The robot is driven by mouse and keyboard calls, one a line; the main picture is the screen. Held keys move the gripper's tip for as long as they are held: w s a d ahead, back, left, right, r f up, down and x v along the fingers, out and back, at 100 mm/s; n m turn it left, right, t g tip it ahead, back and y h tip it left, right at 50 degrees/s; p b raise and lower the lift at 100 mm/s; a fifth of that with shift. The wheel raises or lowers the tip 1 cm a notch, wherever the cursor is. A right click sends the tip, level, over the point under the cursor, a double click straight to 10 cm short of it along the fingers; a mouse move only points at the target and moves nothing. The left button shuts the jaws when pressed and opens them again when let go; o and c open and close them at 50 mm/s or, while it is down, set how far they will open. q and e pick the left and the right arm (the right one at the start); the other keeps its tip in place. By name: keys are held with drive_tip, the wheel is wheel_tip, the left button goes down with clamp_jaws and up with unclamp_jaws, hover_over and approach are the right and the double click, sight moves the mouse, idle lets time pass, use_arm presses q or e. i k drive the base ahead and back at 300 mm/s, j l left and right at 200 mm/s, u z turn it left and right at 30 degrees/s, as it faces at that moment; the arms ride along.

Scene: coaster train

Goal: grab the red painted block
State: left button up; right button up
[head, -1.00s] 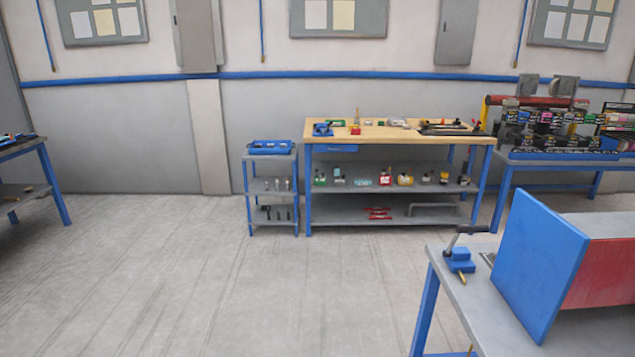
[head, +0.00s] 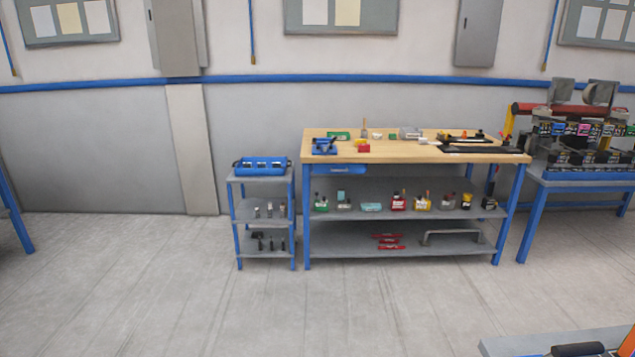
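A small red block (head: 363,148) sits on the wooden top of the workbench (head: 460,157), left of its middle and near the front edge. It is small at this distance, so its paint cannot be made out. A blue vise-like tool (head: 324,147) stands to its left, and a small upright item (head: 364,127) stands just behind it. Neither of my grippers shows in the head view.
A table with stacked bins (head: 575,176) is at the right. A grey table corner (head: 520,345) shows at bottom right. The floor (head: 250,310) ahead is clear.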

sight(361, 148)
drive_tip(key=i+j+z, duration=0.1)
drive_tip(key=i, duration=1.35)
drive_tip(key=i+j+z, duration=0.1)
drive_tip(key=i+z, duration=0.15)
drive_tip(key=i, duration=0.25)
drive_tip(key=i+j+z, duration=0.2)
drive_tip(key=i, duration=0.3)
